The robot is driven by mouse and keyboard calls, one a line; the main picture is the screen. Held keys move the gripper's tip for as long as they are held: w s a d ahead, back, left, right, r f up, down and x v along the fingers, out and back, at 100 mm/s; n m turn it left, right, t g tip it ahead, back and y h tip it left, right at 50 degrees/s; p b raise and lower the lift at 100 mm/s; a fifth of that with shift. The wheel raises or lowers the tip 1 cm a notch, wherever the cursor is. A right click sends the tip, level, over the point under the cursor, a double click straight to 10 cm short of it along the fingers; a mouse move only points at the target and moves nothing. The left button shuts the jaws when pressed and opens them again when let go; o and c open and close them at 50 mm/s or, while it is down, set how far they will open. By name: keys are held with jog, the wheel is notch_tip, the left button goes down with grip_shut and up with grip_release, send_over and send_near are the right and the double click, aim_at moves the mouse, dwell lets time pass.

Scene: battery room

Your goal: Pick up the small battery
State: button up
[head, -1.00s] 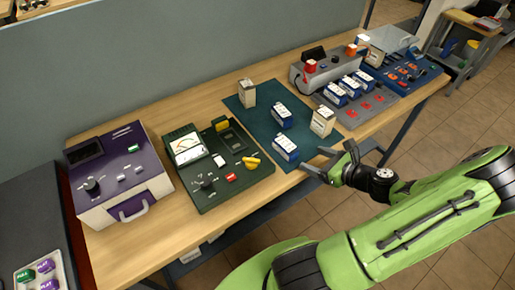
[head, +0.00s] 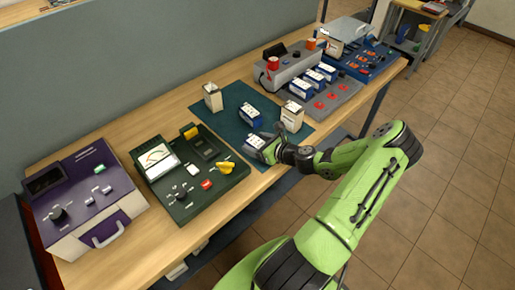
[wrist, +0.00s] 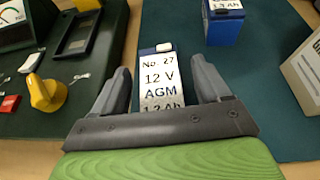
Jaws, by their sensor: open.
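A small blue-and-white battery (head: 254,141) lies at the front edge of the dark green mat (head: 232,128). In the wrist view, this battery (wrist: 160,78) shows a label reading "No. 27 12 V AGM 1.2 Ah". My gripper (head: 264,148) is open, with one finger on each side of the battery in the wrist view (wrist: 160,75). I cannot tell whether the fingers touch it. The battery's near end is hidden behind the gripper's palm. A second blue battery (head: 250,112) sits farther back on the mat and also shows in the wrist view (wrist: 225,25).
Two cream batteries stand on the mat, one at the back left (head: 212,100) and one at the right (head: 292,117). A green meter panel (head: 190,208) with a yellow knob (head: 225,168) lies left of the mat. A grey charger unit (head: 290,65) stands at the right.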

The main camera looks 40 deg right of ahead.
jog(key=shift+c, duration=1.2)
grip_shut()
jog(key=shift+r, duration=0.1)
